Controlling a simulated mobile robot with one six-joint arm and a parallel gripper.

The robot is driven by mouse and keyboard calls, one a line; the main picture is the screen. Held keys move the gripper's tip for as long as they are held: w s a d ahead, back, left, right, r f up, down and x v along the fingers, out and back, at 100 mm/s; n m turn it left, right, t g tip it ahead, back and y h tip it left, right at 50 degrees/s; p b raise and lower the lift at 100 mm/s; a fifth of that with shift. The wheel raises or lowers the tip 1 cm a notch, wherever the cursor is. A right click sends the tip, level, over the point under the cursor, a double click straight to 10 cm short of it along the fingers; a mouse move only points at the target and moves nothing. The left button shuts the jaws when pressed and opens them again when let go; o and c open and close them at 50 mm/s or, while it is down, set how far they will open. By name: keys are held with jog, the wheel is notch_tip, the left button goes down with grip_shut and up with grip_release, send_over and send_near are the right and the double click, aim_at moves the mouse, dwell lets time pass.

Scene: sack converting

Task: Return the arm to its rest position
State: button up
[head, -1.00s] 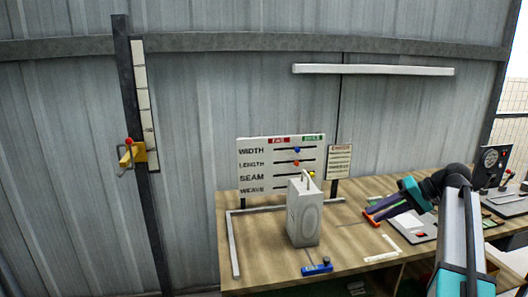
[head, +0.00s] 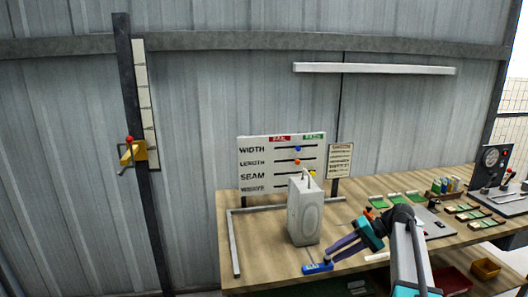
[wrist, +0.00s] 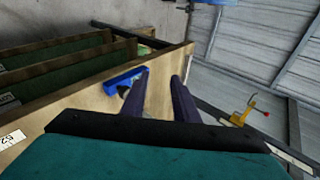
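My gripper (head: 331,252) has a teal body and two dark purple fingers. In the head view it is over the front of the wooden bench (head: 265,262), pointing left and down, right of the grey block with a handle (head: 304,215). In the wrist view my gripper (wrist: 160,76) has its fingers apart, with bare bench between them and nothing held. A blue tool (head: 318,267) lies at the bench's front edge near the fingertips. It also shows beside the left finger in the wrist view (wrist: 126,80). I cannot tell whether they touch.
A board with sliders (head: 262,146) stands behind the block. A metal angle frame (head: 235,250) lies on the left of the bench. Small green cards and trays (head: 470,213) fill the right side. A post with a yellow clamp (head: 137,151) stands left.

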jog(key=s+a+f+g+h, duration=0.1)
jog(key=s+a+f+g, duration=0.1)
jog(key=s+a+f, duration=0.65)
jog(key=s+a+f+g+h+b, duration=0.15)
jog(key=s+f, duration=0.35)
jog(key=f, duration=0.8)
jog(key=s+a+f+g+p, duration=0.15)
jog(key=s+a+f, duration=0.4)
jog(key=f, duration=0.55)
jog(key=s+d+f+g+h+b, duration=0.1)
jog(key=s+f+h, duration=0.1)
jog(key=s+f, duration=0.45)
jog(key=s+d+f+g+h, duration=0.1)
jog(key=s+f+h, duration=0.15)
jog(key=s, duration=0.75)
jog(key=s+d+f+g+h+b, duration=0.1)
jog(key=s+d+f, duration=0.1)
jog(key=s+f, duration=0.5)
jog(key=d+h, duration=0.1)
jog(key=d+t+h, duration=0.1)
jog(key=d, duration=0.1)
jog(key=shift+s+d+r+t, duration=0.2)
jog(key=shift+s+d+t, duration=0.1)
jog(key=shift+s, duration=0.1)
jog(key=shift+w, duration=0.1)
